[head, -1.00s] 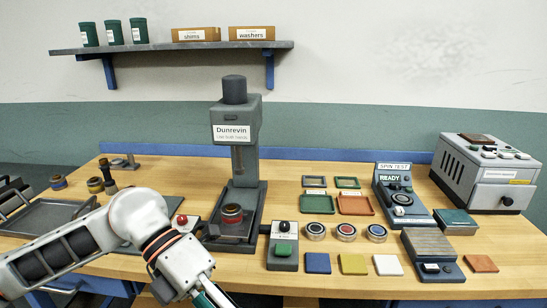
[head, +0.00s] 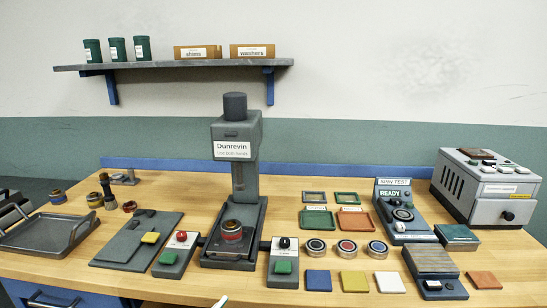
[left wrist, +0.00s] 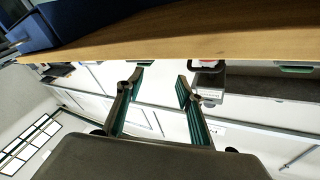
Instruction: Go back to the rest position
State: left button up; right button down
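My left gripper (left wrist: 160,84) shows in the left wrist view with its two fingers apart and nothing between them. It is below the level of the wooden bench top (left wrist: 200,42), clear of the objects on it. In the head view my left arm is out of sight, apart from a small pale tip at the bottom edge that I cannot identify surely. My right gripper is in neither view. The grey Dunrevin press (head: 236,165) stands mid-bench with a red and dark ring part (head: 232,230) on its base.
Control boxes with green buttons (head: 283,265) flank the press. A grey tray (head: 45,232) is at the left. Rings, coloured tiles and the spin tester (head: 402,212) are at the right. A blue drawer unit (head: 40,295) is under the bench's left side.

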pick_arm(q)
jog(key=s+a+f+n+g+y, duration=0.2)
jog(key=s+f, duration=0.3)
jog(key=f, duration=0.3)
jog(key=s+a+f+n+g+y, duration=0.2)
jog(key=s+a+f, duration=0.3)
jog(key=f, duration=0.4)
jog(key=s+a+f+n+g+y, duration=0.2)
jog(key=s+f, duration=0.3)
jog(key=f, duration=0.4)
jog(key=shift+s+a+n+y, duration=0.2)
jog(key=shift+a+n+y, duration=0.2)
jog(key=shift+a+y, duration=0.45)
